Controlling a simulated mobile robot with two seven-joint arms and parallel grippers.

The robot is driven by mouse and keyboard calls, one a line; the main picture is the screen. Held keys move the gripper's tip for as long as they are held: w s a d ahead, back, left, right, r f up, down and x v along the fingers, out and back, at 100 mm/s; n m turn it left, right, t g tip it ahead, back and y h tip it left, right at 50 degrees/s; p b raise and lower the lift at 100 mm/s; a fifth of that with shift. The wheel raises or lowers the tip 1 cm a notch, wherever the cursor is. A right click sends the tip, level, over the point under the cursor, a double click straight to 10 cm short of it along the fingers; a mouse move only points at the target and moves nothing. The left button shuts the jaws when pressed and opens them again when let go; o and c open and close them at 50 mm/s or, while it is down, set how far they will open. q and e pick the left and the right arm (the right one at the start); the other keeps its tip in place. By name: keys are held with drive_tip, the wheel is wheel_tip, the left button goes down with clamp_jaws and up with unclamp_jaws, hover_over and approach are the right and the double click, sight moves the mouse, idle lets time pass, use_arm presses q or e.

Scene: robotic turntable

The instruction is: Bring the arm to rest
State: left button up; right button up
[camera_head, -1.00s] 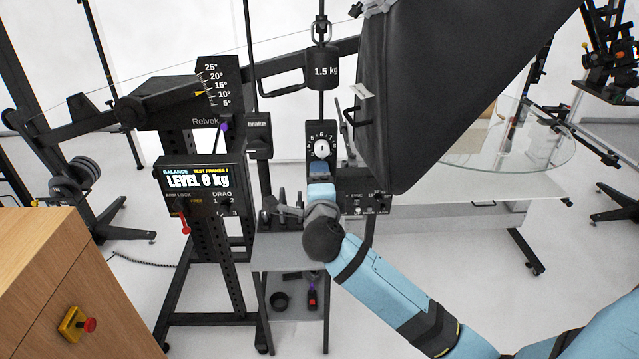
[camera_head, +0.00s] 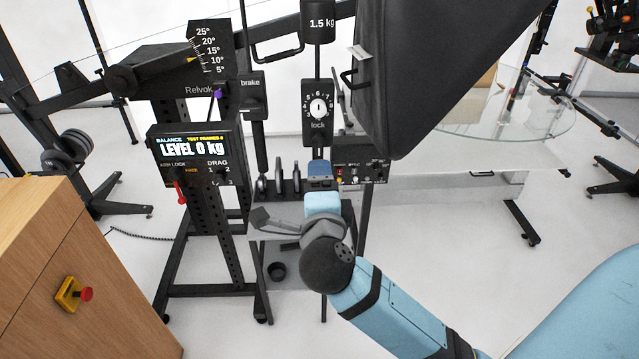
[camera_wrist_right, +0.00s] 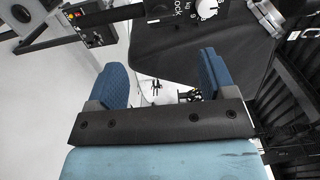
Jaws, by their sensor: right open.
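A black boom arm (camera_head: 165,72) on a rig stand crosses the upper left. Its yellow pointer (camera_head: 192,60) is near 10° to 15° on the angle scale (camera_head: 206,50). A brake box (camera_head: 250,83) has a dark lever beneath it. The display panel (camera_head: 190,146) reads "LEVEL 0 kg", with a red arm-lock lever (camera_head: 180,192) below. A lock dial (camera_head: 318,108) hangs under a 1.5 kg weight (camera_head: 320,22). My right gripper (camera_head: 320,170) is below the dial; in the right wrist view (camera_wrist_right: 163,78) its blue fingers are apart with nothing between them. My left gripper is out of view.
A large black box-like hood (camera_head: 425,80) hangs right of the dial. A small stand with a shelf (camera_head: 300,275) holds a dark cup (camera_head: 277,271). A wooden cabinet (camera_head: 120,270) is at lower left; a glass-topped table (camera_head: 530,125) is at right.

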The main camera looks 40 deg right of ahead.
idle(0.4)
drive_tip(key=s+a+f+n+t+y, duration=0.25)
drive_tip(key=a+f+n+y, duration=0.35)
drive_tip(key=n, duration=0.4)
drive_tip(key=s+a+f+n+t+y, duration=0.2)
drive_tip(key=a+f+n+t+y, duration=0.15)
drive_tip(key=f+n+y, duration=0.6)
drive_tip(key=s+f+n+g+h, duration=0.1)
drive_tip(key=s+f+n+g, duration=0.3)
drive_tip(key=f, duration=0.5)
drive_tip(key=s+f+n+g+h, duration=0.2)
drive_tip(key=s+f+g, duration=0.4)
drive_tip(key=f, duration=0.4)
drive_tip(key=shift+s+d+n, duration=0.4)
drive_tip(key=shift+s+n, duration=0.05)
drive_tip(key=shift+n, duration=0.4)
drive_tip(key=shift+f, duration=0.1)
